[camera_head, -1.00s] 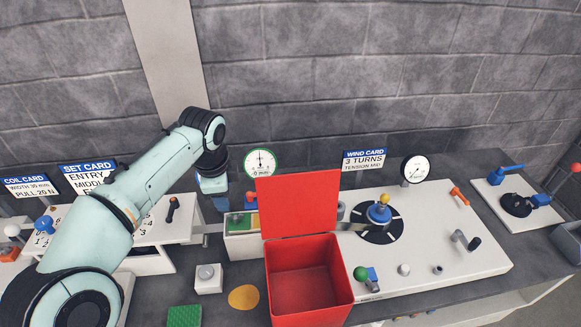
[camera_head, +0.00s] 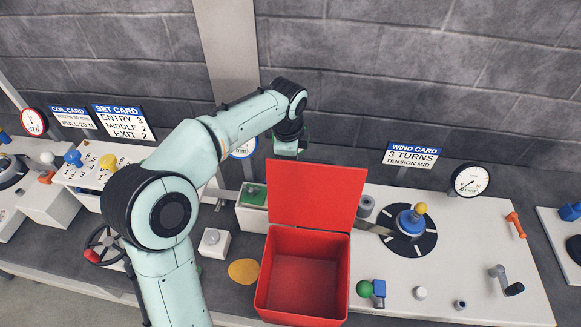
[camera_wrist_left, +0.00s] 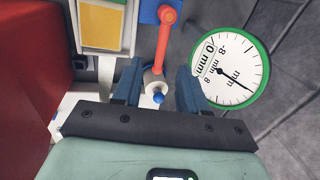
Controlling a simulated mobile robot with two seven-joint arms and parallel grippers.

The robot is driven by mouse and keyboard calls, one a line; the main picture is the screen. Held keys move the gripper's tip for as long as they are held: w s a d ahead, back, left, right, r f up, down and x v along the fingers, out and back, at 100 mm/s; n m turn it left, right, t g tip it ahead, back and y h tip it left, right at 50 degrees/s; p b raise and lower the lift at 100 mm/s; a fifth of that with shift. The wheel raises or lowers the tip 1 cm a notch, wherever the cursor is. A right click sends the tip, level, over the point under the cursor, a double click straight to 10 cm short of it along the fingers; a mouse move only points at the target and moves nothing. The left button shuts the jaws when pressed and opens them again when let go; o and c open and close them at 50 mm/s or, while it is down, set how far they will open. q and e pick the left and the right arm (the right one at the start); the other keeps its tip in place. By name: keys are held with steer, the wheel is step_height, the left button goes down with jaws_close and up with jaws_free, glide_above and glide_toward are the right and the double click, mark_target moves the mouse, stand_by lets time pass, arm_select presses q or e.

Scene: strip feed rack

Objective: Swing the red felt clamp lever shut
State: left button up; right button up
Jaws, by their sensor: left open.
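In the left wrist view the red lever (camera_wrist_left: 165,42) runs from a round red end at the top down to a pale cylindrical piece, with a small blue ball (camera_wrist_left: 158,97) below. My left gripper (camera_wrist_left: 158,92) is open, and its two blue-grey fingers stand either side of the lever's lower end in the picture. I cannot tell whether either finger touches it. In the head view the left gripper (camera_head: 290,150) is at the back, just above the raised red lid, and the lever is hidden there. My right gripper is not in view.
An open red bin (camera_head: 262,285) with its upright lid (camera_head: 318,197) stands in front of the gripper; a red wall (camera_wrist_left: 35,75) is close at left in the wrist view. A green-rimmed dial (camera_wrist_left: 235,70) is close at right. The wind card (camera_head: 412,155) stands farther right.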

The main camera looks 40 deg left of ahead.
arm_select(q)
steer(key=f, duration=0.3)
steer(key=w+f, duration=0.1)
steer(key=f, duration=0.1)
steer(key=shift+a+f, duration=0.25)
jaws_close()
